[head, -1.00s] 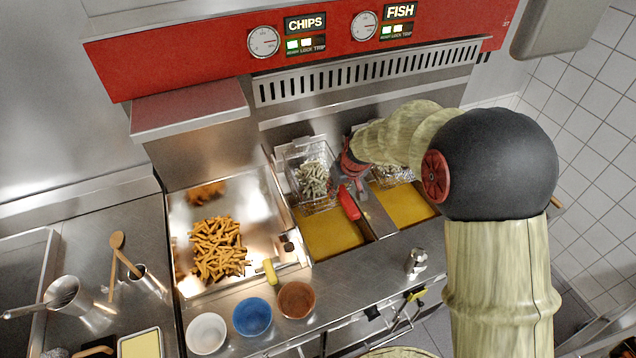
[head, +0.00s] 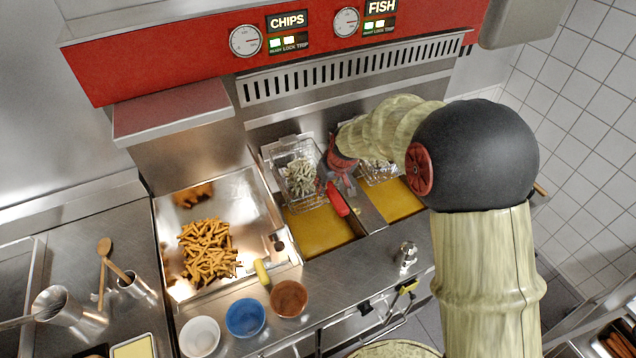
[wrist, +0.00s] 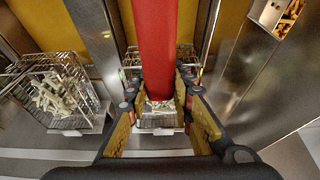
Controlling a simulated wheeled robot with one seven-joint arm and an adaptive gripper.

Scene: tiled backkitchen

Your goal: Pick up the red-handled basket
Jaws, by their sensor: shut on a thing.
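The red-handled basket (head: 298,178) is a wire basket holding pale uncooked chips, at the left fryer vat in the head view. Its red handle (head: 337,199) points toward the front counter. In the wrist view the red handle (wrist: 157,45) runs down the middle between my fingers. My gripper (head: 338,180) is shut on this handle; its two fingers show in the wrist view (wrist: 158,103), one on each side. The basket itself is mostly hidden behind handle and fingers there. I cannot tell whether it is raised.
A second wire basket (head: 378,170) with pale contents sits at the right vat, close beside my gripper; it also shows in the wrist view (wrist: 58,92). A tray of cooked chips (head: 270,205) lies left. Bowls (head: 245,317) and a shaker (head: 405,256) stand on the front counter.

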